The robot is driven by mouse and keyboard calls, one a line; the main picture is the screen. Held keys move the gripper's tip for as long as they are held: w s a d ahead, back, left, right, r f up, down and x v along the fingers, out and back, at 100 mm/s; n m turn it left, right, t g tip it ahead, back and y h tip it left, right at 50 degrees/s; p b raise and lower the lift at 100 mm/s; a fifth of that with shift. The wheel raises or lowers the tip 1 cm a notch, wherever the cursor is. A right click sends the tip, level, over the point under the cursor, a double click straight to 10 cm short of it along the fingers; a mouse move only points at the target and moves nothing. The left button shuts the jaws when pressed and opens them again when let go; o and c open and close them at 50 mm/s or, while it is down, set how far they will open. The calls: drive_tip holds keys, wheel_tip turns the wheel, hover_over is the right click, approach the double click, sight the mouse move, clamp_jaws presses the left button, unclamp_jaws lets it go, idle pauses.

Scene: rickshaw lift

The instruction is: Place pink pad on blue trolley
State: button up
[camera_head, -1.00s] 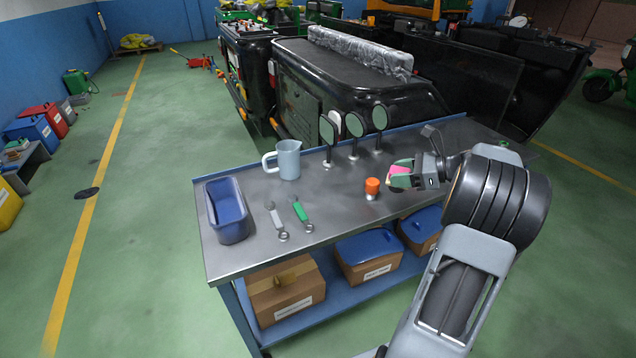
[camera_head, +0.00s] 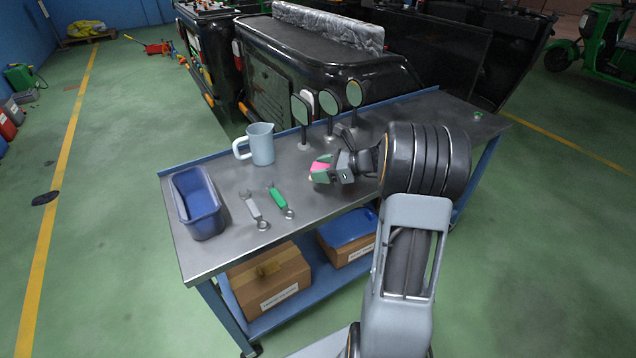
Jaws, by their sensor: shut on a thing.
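The blue trolley (camera_head: 300,305) has a grey metal top and a lower shelf, and stands in front of me. My gripper (camera_head: 318,172) is shut on the pink pad (camera_head: 321,166), which shows as a small pink patch between green-tipped fingers. The gripper is over the middle of the trolley top. I cannot tell how high the pad is above the surface or whether it touches it. The fingers hide part of the pad.
On the top are a blue bin (camera_head: 197,203), a grey jug (camera_head: 260,145), a grey wrench (camera_head: 254,210), a green-handled wrench (camera_head: 281,200) and three round mirrors (camera_head: 329,103). Boxes (camera_head: 268,280) sit on the lower shelf. Bare metal lies left of the gripper.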

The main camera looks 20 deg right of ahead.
sight(318, 189)
drive_tip(key=shift+w+a+f, duration=0.15)
drive_tip(key=shift+a+f, duration=0.25)
drive_tip(key=shift+f, duration=0.15)
drive_tip(key=shift+f+b, duration=0.45)
drive_tip(key=shift+f, duration=1.15)
drive_tip(key=shift+f, duration=0.2)
drive_tip(key=o, duration=0.9)
drive_tip(key=shift+r, duration=0.1)
